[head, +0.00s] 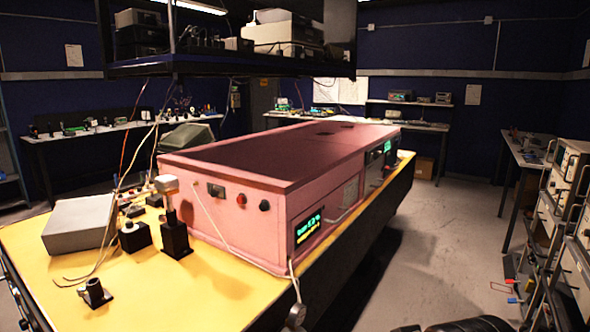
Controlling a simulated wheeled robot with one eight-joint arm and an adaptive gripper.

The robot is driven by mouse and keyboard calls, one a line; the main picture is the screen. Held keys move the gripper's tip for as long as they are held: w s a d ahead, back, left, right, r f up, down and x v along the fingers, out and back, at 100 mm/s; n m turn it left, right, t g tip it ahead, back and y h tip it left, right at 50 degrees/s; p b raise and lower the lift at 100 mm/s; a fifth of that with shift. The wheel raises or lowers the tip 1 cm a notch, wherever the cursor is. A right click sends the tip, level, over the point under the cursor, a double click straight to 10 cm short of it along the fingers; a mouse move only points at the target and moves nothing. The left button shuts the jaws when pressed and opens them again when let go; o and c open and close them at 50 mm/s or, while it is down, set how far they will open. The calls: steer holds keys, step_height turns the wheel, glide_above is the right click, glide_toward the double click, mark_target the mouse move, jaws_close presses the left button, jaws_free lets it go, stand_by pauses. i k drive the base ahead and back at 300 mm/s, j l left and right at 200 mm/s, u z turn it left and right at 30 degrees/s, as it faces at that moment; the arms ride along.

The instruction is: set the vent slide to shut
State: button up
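A pink foam enclosure (235,177) stands on a yellow-topped table (50,285). My gripper is not in view.
A grey box (78,222), black posts (175,238) and loose cables lie at the table's near left. A loaded shelf (230,66) hangs above the enclosure. Open floor (435,235) lies right of the table. Stacked instruments (565,215) line the right edge.

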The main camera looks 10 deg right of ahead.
mark_target(216, 191)
steer(key=i+j, duration=0.4)
steer(key=i+j+u, duration=0.15)
steer(key=i+j, duration=0.3)
steer(key=j+u, duration=0.2)
steer(key=i+l+z, duration=0.2)
steer(key=k, duration=0.1)
